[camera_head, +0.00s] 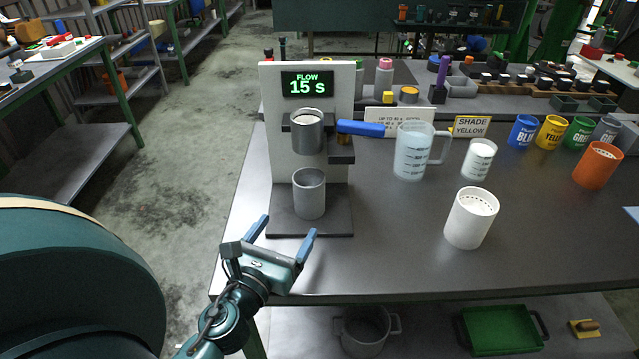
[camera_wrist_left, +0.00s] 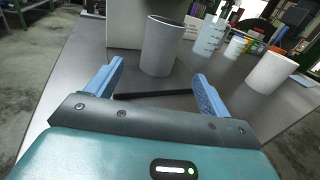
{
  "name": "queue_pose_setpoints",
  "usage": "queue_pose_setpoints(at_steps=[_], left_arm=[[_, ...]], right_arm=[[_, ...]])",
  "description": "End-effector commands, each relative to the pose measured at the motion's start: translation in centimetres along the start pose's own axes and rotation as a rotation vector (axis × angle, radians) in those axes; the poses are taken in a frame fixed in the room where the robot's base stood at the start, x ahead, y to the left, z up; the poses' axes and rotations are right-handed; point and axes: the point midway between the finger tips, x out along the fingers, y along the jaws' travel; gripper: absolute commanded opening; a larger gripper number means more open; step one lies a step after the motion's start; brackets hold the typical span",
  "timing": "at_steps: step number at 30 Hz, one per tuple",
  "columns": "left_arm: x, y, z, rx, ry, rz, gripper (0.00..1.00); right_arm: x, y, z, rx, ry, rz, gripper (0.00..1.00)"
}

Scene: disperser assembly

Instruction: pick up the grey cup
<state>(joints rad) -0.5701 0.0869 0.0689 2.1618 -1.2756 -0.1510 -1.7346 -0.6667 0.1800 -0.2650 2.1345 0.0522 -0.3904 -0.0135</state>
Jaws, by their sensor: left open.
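The grey cup (camera_head: 308,193) stands upright on the dark base of the dispenser stand, below a metal cylinder (camera_head: 306,132). In the left wrist view the grey cup (camera_wrist_left: 161,46) is ahead of the jaws, roughly midway between the two blue fingers. My left gripper (camera_head: 285,230) is open and empty, at the near edge of the stand's base, short of the cup and not touching it. It also shows in the left wrist view (camera_wrist_left: 158,84). My right gripper is not in either view.
The stand (camera_head: 268,100) carries a "FLOW 15 S" display and a blue handle (camera_head: 360,128). A measuring jug (camera_head: 410,155), a small white cup (camera_head: 478,160), a white perforated cup (camera_head: 471,218) and an orange one (camera_head: 596,165) stand to the right. The front tabletop is clear.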

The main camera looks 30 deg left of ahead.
Motion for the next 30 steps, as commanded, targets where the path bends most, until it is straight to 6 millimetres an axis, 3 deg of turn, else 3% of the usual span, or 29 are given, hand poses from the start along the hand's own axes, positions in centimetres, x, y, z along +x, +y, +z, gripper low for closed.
queue_pose_setpoints(at_steps=[5, 13, 22, 30], left_arm=[[1.2, 0.0, 0.3, 0.026, -0.006, -0.001, 0.81], [6.2, 0.0, 0.4, 0.024, -0.006, -0.001, 0.81], [8.8, 0.0, 0.2, 0.022, -0.005, 0.001, 0.81], [12.7, -0.1, 0.1, 0.022, -0.005, 0.001, 0.81]], right_arm=[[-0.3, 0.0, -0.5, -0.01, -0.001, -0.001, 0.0], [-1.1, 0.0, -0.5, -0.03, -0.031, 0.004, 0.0], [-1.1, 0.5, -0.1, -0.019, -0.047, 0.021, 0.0], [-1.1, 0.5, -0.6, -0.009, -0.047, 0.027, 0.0]])
